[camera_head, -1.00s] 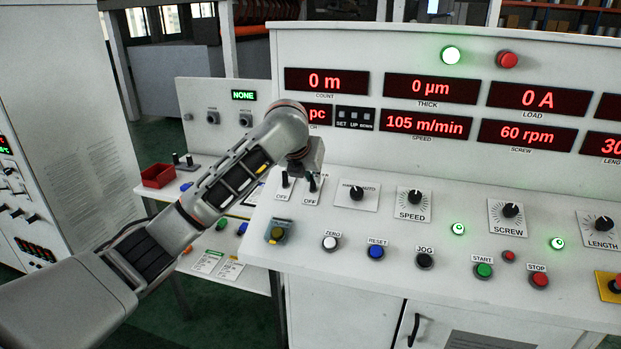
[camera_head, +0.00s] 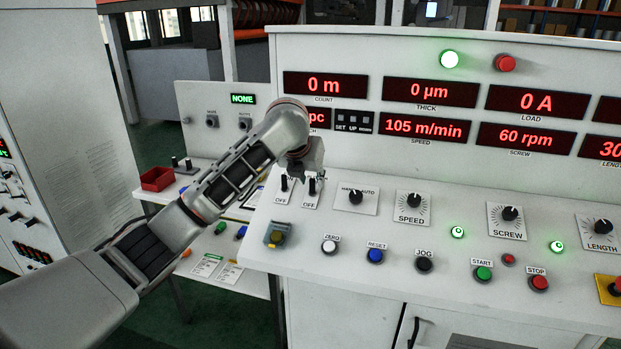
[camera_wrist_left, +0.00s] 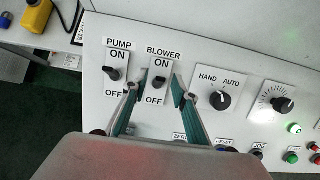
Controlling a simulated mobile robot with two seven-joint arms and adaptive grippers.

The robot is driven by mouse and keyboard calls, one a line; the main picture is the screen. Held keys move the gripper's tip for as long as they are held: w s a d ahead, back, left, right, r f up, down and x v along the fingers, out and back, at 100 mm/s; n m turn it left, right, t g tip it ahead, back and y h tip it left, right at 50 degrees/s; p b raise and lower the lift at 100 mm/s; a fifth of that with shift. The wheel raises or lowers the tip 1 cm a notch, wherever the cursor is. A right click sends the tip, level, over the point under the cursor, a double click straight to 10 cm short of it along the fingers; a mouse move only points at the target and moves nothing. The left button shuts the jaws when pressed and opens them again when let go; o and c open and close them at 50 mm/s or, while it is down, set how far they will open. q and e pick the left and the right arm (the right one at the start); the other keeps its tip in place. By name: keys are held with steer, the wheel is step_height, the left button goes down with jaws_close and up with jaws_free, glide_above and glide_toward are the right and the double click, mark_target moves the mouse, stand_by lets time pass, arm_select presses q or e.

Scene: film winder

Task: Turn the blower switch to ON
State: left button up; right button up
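The blower switch (camera_wrist_left: 159,83) is a small black lever on a white plate, with ON printed above it and OFF below. In the left wrist view, my left gripper (camera_wrist_left: 157,89) is open, with one finger on each side of the blower lever; I cannot tell whether either finger touches it. In the head view, the left gripper (camera_head: 311,172) hangs just above the blower switch (camera_head: 312,188) and hides its upper label. I cannot tell for sure which way the lever is set. My right gripper is not in view.
The pump switch (camera_wrist_left: 113,74) sits close on the left, beside the left finger. The hand/auto knob (camera_wrist_left: 220,100) is to the right. The display panel (camera_head: 430,90) rises behind the console. Several push buttons, such as the blue reset button (camera_head: 375,255), line the console's front.

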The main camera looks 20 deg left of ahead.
arm_select(q)
steer(key=v, duration=1.2)
stand_by(0.3)
steer(key=shift+f, duration=0.1)
